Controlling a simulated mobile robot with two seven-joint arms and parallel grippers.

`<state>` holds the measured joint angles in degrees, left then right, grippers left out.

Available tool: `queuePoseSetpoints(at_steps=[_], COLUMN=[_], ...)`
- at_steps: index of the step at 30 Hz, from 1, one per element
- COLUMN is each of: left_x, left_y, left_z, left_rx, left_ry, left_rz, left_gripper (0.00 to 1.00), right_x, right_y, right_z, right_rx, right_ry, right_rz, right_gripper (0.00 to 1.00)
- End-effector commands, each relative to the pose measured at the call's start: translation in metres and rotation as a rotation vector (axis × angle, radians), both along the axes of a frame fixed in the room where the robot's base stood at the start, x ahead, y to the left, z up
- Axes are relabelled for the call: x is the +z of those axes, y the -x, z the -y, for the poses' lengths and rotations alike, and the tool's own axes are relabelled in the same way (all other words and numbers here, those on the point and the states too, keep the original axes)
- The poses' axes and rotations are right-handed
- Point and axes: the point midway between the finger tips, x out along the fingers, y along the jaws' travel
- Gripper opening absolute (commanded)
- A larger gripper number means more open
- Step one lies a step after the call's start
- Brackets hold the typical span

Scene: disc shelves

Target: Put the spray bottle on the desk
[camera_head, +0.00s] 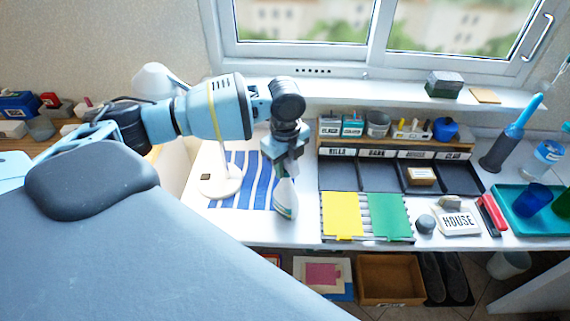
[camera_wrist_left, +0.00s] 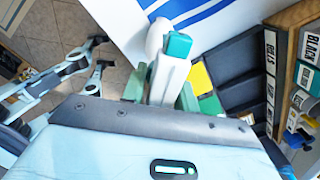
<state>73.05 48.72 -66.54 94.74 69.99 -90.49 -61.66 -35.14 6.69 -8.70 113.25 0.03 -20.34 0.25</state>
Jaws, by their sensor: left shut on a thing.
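The spray bottle (camera_head: 286,197) is white with a green part low on its body. It hangs below my left gripper (camera_head: 284,172), which is shut on its upper part. In the left wrist view the white spray bottle (camera_wrist_left: 168,78) with a teal part sits between the gripper's fingers (camera_wrist_left: 160,92). The bottle is over the front part of the white desk (camera_head: 300,228), beside a blue-striped mat (camera_head: 262,190). I cannot tell whether its base touches the desk. My right gripper is not seen in the head view.
A white lamp (camera_head: 219,186) stands left of the gripper. Yellow (camera_head: 342,213) and green (camera_head: 390,215) folders lie to the right, before a dark labelled organizer (camera_head: 338,174). A HOUSE sign (camera_head: 458,220) and teal tray (camera_head: 512,222) are farther right. Bare desk shows along the front edge.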

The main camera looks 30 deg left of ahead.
Motion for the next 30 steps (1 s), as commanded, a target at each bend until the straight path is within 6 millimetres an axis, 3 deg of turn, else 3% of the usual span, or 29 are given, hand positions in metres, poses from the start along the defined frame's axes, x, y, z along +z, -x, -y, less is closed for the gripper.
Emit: queuePoseSetpoints(at_steps=[1, 6, 17, 23, 30], left_x=[-0.014, -0.013, -0.004, 0.026, 0.078], left_y=[0.006, 0.005, 0.003, 0.002, 0.003], left_z=[0.000, 0.000, 0.000, 0.000, 0.001], left_rx=[-0.002, -0.002, -0.002, 0.000, -0.001], left_ry=[-0.004, -0.003, -0.002, -0.001, 0.000], left_rz=[-0.024, -0.022, -0.014, -0.010, -0.010], left_gripper=[0.31, 0.51, 0.51, 0.51, 0.51], right_x=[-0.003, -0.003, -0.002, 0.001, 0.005], right_y=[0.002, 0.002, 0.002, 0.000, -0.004], right_z=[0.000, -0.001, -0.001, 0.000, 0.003], right_rx=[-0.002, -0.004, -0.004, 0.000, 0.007], right_ry=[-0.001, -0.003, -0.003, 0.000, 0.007], right_rz=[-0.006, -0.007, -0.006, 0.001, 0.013], right_gripper=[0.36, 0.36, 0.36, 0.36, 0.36])
